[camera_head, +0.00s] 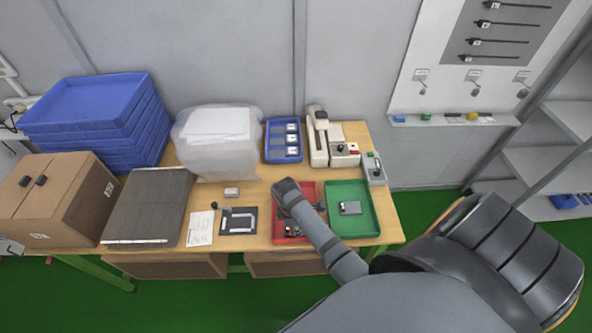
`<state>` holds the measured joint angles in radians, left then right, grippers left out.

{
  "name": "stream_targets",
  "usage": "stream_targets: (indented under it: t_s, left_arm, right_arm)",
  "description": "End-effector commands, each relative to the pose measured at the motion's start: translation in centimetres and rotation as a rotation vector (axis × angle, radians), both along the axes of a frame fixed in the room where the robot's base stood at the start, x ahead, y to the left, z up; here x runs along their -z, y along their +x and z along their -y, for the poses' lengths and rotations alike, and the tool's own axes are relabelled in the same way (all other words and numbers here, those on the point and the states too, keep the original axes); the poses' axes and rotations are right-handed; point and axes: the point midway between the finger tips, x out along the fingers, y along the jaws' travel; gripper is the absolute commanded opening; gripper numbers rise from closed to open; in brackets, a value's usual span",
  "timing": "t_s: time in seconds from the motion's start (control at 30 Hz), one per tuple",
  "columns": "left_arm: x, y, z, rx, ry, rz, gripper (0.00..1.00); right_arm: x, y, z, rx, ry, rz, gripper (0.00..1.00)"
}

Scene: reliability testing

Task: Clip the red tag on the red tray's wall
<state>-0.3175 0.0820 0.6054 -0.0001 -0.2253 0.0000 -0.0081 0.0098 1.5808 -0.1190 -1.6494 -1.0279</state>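The red tray (306,190) lies on the wooden table, left of the green tray (370,198). My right arm crosses over it and covers much of its middle. Small dark and grey shapes (292,229) show in the tray's near part beside the arm; I cannot tell whether they are a device or part of my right gripper. The fingers of my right gripper cannot be made out. No red tag can be made out in this view. My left gripper is not in view.
A grey device (350,208) lies in the green tray. A blue tray (283,158) and a white instrument (317,140) stand behind. A wrapped white stack (217,150), a cardboard box (62,200) and stacked blue crates (95,105) fill the left. A wall ledge (455,120) holds small coloured pieces.

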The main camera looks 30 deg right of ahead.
Motion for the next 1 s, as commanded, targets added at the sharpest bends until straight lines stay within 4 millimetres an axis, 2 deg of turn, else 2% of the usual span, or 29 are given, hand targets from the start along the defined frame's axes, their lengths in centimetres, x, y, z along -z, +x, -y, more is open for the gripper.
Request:
stream_targets:
  t_s: [0.07, 0.13, 0.33, 0.43, 0.57, 0.77, 1.0]
  left_arm:
    - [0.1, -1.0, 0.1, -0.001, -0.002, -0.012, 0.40]
    - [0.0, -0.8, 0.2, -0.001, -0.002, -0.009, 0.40]
    - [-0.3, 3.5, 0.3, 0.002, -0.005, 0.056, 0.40]
    - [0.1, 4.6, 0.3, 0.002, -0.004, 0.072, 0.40]
    - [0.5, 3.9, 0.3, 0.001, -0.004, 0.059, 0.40]
    - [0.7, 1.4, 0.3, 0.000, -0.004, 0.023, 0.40]
    - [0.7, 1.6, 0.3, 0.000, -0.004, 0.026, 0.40]
  right_arm:
    - [0.8, 0.0, 0.0, 0.000, 0.000, -0.002, 0.00]
    - [1.6, 0.0, 0.0, 0.000, 0.000, -0.002, 0.00]
    - [3.9, 0.0, 0.0, 0.001, 0.001, -0.002, 0.00]
    - [5.0, 0.0, 0.0, 0.001, 0.001, -0.002, 0.00]
    - [5.6, 0.1, 0.0, 0.002, 0.001, 0.001, 0.00]
    - [5.8, 0.1, 0.0, 0.002, 0.000, 0.000, 0.00]
    - [5.8, 0.1, 0.0, 0.002, 0.001, 0.001, 0.00]
